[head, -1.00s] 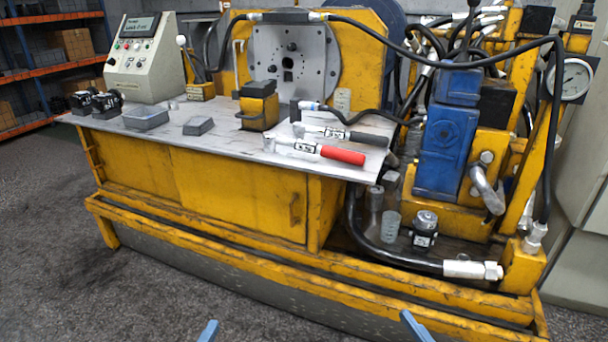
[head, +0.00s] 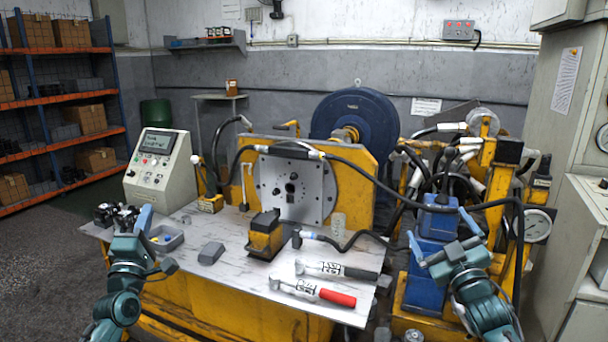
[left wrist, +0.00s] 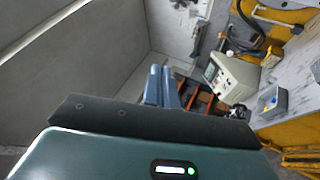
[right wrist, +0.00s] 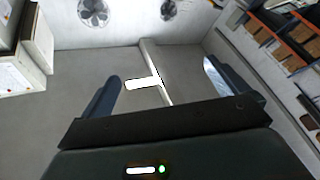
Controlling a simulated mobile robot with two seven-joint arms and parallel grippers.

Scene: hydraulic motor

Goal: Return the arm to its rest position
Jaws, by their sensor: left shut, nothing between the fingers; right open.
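My left gripper (head: 145,218) is raised at the left end of the workbench, in front of the control box. Its two blue fingers are together and empty in the left wrist view (left wrist: 163,85). My right gripper (head: 440,233) is raised at the right, in front of the blue block of the machine. Its fingers are wide apart with nothing between them in the right wrist view (right wrist: 162,85). Both arms are bent upward with the grippers clear of the bench.
The workbench (head: 230,285) carries a red-handled tool (head: 335,297), a black-handled tool (head: 360,273), a grey tray (head: 168,241) and a yellow-black block (head: 265,237). The control box (head: 158,172) stands at its left. Hoses arch over the right side. A shelf (head: 60,95) stands far left.

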